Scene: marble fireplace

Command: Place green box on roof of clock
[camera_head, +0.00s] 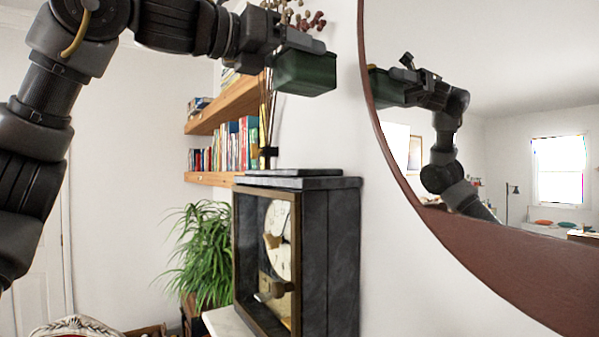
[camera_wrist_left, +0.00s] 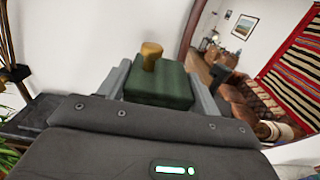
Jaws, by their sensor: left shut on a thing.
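My left gripper (camera_head: 282,48) comes in from the upper left and is shut on the green box (camera_head: 305,74). It holds the box in the air, above the clock and apart from it. In the left wrist view the green box (camera_wrist_left: 160,84) sits between the two grey fingers, with a yellow-brown knob (camera_wrist_left: 151,55) on it. The dark grey clock (camera_head: 330,260) stands below, with a wooden-framed front and a pale dial. Its flat roof (camera_head: 300,182) has a raised slab and looks bare. My right gripper is not in view.
A round mirror with a brown frame (camera_head: 470,265) hangs at right and reflects my arm and the box. Wooden shelves with books (camera_head: 235,146) and thin dark stems (camera_head: 266,120) are behind the clock. A green plant (camera_head: 203,250) stands left of it.

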